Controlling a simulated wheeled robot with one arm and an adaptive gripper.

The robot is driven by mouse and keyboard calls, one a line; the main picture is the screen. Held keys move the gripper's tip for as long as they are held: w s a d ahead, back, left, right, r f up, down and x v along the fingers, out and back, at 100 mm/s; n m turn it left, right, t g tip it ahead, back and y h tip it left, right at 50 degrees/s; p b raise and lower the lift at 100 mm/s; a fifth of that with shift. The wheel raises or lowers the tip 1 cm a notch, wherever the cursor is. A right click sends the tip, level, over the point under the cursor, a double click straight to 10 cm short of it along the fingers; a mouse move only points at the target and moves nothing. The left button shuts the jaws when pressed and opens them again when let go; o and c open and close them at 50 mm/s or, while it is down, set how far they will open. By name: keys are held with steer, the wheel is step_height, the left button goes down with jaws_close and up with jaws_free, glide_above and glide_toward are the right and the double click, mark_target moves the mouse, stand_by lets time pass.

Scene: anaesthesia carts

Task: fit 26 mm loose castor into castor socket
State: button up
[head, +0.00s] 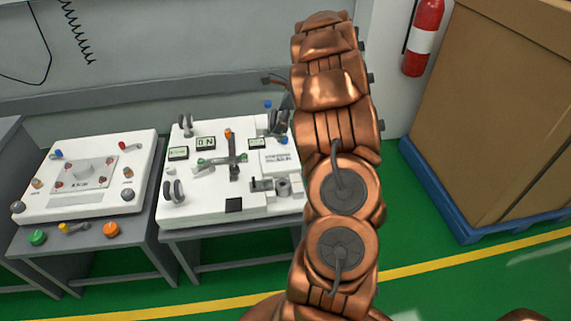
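A white cart top (205,215) lies on a grey table in the middle of the head view. Castor-like wheels stand at its back left (185,124), its front left (173,191) and its back right (277,122). Near its front right are a grey block (262,185) and a short grey cylinder (283,187). I cannot tell which piece is the 26 mm loose castor or which is the castor socket. My copper arm rises in front of the cart's right edge and hides what lies behind it. My gripper does not show.
A second white panel (95,145) with knobs lies on a table to the left. Orange (111,230) and green (37,237) knobs sit along that table's front. A large cardboard box (500,110) stands on a blue pallet (465,228) at right. A fire extinguisher (424,38) hangs behind.

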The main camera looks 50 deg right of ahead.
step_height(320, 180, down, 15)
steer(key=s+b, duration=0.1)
steer(key=b, duration=0.1)
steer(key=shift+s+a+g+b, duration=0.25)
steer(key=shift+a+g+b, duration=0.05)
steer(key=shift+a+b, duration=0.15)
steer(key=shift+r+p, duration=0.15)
steer(key=shift+p, duration=0.25)
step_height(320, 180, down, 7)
stand_by(0.8)
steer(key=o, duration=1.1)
